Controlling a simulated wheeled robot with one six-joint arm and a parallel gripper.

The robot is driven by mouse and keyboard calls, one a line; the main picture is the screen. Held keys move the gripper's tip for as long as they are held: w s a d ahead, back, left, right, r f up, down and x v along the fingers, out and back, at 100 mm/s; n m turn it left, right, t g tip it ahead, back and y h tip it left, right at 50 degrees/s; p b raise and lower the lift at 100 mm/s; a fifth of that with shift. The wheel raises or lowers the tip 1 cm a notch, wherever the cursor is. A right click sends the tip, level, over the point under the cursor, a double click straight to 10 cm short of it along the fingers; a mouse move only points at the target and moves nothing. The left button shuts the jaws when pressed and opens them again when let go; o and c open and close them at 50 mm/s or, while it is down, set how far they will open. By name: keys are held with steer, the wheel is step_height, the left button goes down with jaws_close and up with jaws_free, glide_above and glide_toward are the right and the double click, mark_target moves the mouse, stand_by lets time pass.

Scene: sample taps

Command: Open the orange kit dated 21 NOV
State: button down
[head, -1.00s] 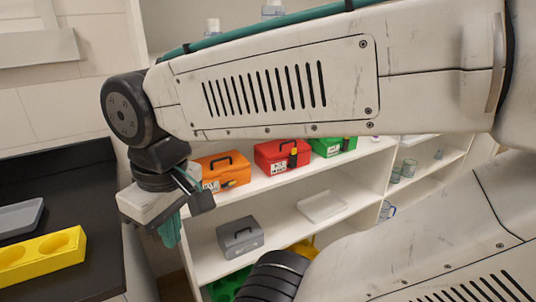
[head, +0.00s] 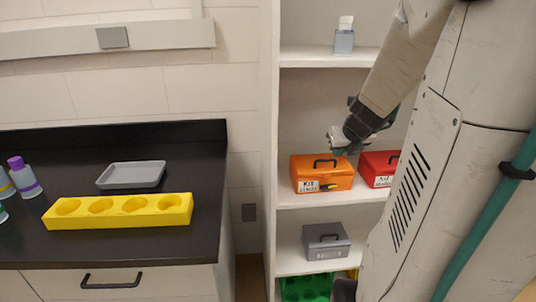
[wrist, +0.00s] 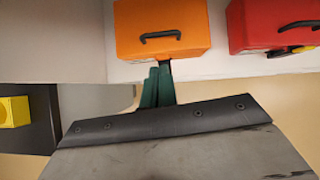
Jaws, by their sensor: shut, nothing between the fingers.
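An orange kit (head: 322,174) sits on the middle shelf with its lid shut. It has a black top handle, a white label (head: 308,186) and a dark latch with yellow (head: 328,188) on its front. The label starts with "KIT"; its date is too small to read surely. The orange kit also fills the top middle of the wrist view (wrist: 161,30). My gripper (head: 339,151) is at the kit's upper edge in the head view. In the wrist view my teal fingers (wrist: 157,86) are together and empty, pointing at the kit's front; whether they touch it I cannot tell.
A red kit (head: 379,167) stands right of the orange one, partly behind my arm. A grey box (head: 326,240) is on the shelf below, with green crates (head: 305,288) lower. The black counter (head: 120,255) at left holds a yellow rack (head: 118,211), grey tray (head: 131,175) and bottles.

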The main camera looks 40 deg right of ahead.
mark_target(330, 167)
steer(key=shift+m, duration=0.7)
steer(key=x, duration=0.3)
steer(key=d+x, duration=0.1)
steer(key=x, duration=0.6)
steer(key=shift+s+d+f, duration=0.1)
steer(key=shift+s+d, duration=0.2)
steer(key=shift+d, duration=0.05)
steer(key=shift+d, duration=0.1)
